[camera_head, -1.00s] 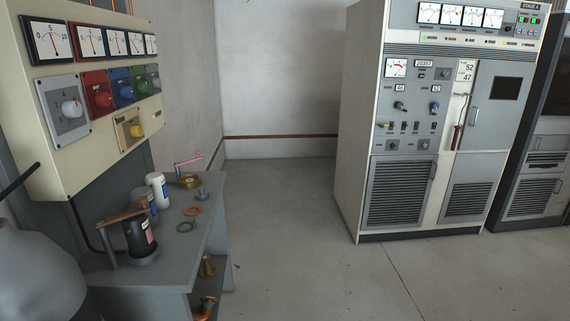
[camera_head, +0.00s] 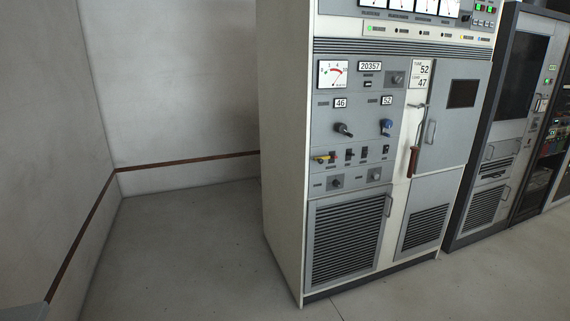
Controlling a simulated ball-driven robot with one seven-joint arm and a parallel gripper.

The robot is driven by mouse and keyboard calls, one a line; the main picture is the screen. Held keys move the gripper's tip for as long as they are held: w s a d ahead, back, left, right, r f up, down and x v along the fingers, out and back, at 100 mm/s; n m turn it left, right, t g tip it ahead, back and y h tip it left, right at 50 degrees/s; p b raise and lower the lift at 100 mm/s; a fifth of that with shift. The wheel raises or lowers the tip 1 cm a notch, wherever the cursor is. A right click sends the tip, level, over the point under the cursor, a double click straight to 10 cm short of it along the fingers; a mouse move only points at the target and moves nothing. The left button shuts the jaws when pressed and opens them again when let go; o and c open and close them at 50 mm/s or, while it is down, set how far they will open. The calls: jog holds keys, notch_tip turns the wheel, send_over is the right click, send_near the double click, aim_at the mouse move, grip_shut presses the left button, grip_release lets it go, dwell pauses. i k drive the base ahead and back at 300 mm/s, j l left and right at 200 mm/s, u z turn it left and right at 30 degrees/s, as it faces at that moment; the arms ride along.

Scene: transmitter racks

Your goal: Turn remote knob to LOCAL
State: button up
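A cream transmitter cabinet (camera_head: 283,150) with a grey control panel (camera_head: 325,115) stands right of centre. One more small knob (camera_head: 397,78) sits at the upper right. The labels are too small to read, so I cannot tell which knob is the remote knob or where it points. My gripper is not in view.
A hooked rod with a brown handle (camera_head: 414,160) hangs beside the cabinet's grey door (camera_head: 450,125). Dark racks (camera_head: 490,165) stand to the right. The floor (camera_head: 190,260) before the cabinet is clear. A grey edge (camera_head: 25,312) shows at the bottom left.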

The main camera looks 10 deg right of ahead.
aim_at(395, 80)
jog(key=i+l+z, duration=0.1)
jog(key=i+z, duration=0.2)
jog(key=i, duration=0.35)
jog(key=i+z, duration=0.3)
jog(key=i, duration=0.4)
